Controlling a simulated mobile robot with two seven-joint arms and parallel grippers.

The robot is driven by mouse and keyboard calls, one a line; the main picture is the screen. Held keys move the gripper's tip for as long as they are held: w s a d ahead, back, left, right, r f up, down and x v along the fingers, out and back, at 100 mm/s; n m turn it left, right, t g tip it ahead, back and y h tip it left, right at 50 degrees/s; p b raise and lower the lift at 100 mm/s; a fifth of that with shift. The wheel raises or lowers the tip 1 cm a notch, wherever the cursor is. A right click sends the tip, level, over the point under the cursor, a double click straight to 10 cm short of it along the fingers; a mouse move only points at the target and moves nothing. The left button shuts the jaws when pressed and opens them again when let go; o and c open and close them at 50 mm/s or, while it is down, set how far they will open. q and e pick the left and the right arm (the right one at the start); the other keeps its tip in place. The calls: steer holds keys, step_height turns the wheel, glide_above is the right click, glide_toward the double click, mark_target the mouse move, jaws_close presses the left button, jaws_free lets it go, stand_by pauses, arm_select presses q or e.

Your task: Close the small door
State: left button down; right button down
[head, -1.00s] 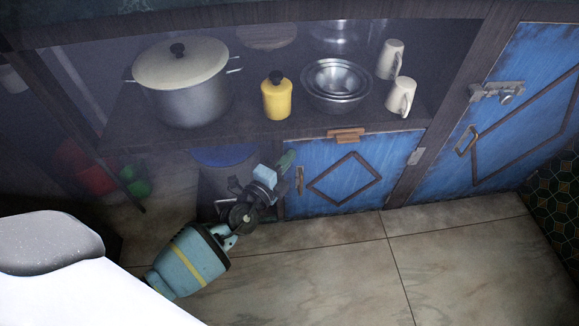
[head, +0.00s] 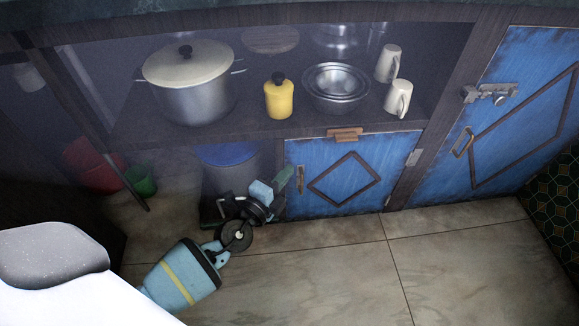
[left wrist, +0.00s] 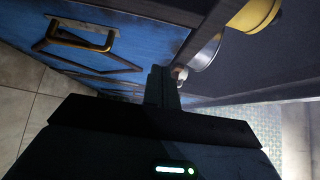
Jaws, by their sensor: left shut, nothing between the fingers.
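The small door (head: 325,160) is blue with a dark wooden diamond frame and a small upright handle (head: 300,179) near its left edge. It sits under the shelf and looks about flush with the cabinet front; I cannot tell whether a small gap remains. A wooden turn piece (head: 345,134) is at its top edge. My left gripper (head: 283,178) is shut and empty, just left of the door's left edge. In the left wrist view, the shut fingers (left wrist: 161,88) are beside the blue door (left wrist: 130,25) and its handle (left wrist: 75,40). My right gripper is not in view.
The shelf above holds a large pot (head: 190,88), a yellow bottle (head: 279,98), metal bowls (head: 338,88) and two white mugs (head: 398,97). A bin with a blue lid (head: 228,153) stands behind my left gripper. A larger latched blue door (head: 520,110) is right. The floor in front is clear.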

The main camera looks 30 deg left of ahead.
arm_select(q)
steer(key=s+a, duration=0.1)
steer(key=s, duration=0.6)
steer(key=shift+s+a, duration=0.3)
steer(key=shift+s, duration=0.05)
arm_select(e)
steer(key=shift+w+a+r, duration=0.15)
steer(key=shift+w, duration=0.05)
arm_select(q)
steer(key=shift+f, duration=0.1)
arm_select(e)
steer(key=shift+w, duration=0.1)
